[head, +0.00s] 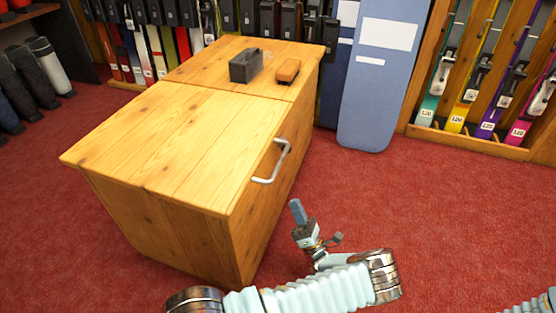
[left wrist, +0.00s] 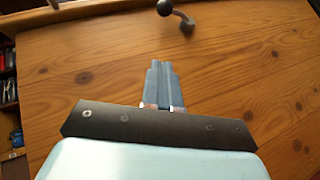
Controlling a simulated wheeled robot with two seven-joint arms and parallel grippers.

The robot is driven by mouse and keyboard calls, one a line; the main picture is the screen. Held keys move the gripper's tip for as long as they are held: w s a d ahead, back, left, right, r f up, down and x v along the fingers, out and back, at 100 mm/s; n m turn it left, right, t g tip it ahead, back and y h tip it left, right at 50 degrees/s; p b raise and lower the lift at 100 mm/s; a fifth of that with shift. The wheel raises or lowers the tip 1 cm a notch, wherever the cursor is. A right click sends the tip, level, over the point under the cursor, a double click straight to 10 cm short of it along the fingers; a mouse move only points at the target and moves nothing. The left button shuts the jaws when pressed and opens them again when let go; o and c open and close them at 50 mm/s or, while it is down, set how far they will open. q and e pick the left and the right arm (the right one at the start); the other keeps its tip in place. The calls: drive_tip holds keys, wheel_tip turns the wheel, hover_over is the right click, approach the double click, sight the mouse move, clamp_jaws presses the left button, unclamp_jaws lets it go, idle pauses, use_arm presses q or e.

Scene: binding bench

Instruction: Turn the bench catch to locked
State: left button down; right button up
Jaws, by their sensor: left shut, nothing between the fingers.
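The wooden bench (head: 150,140) stands left of centre in the head view. Part of the catch (left wrist: 185,20), with a round knob end, shows at the top of the left wrist view. I cannot read any locked or unlocked marking. My left gripper (head: 297,212) is shut and empty, below and to the right of the catch and apart from it. Its closed fingers (left wrist: 163,82) point toward the catch over the wooden face. My right gripper is out of view.
A dark open-topped block (head: 245,66) and an orange-brown brush-like block (head: 288,70) lie on the far end of the bench top. A blue padded board (head: 375,100) and ski racks stand behind. Red carpet (head: 430,210) is clear to the right.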

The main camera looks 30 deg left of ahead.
use_arm(q)
drive_tip(key=shift+a+r, duration=0.1)
drive_tip(key=w+d+r+x, duration=0.1)
drive_tip(key=d+x, duration=0.1)
drive_tip(key=x, duration=1)
drive_tip(key=shift+w+r, duration=0.25)
drive_tip(key=shift+r, duration=0.15)
drive_tip(key=shift+a, duration=0.15)
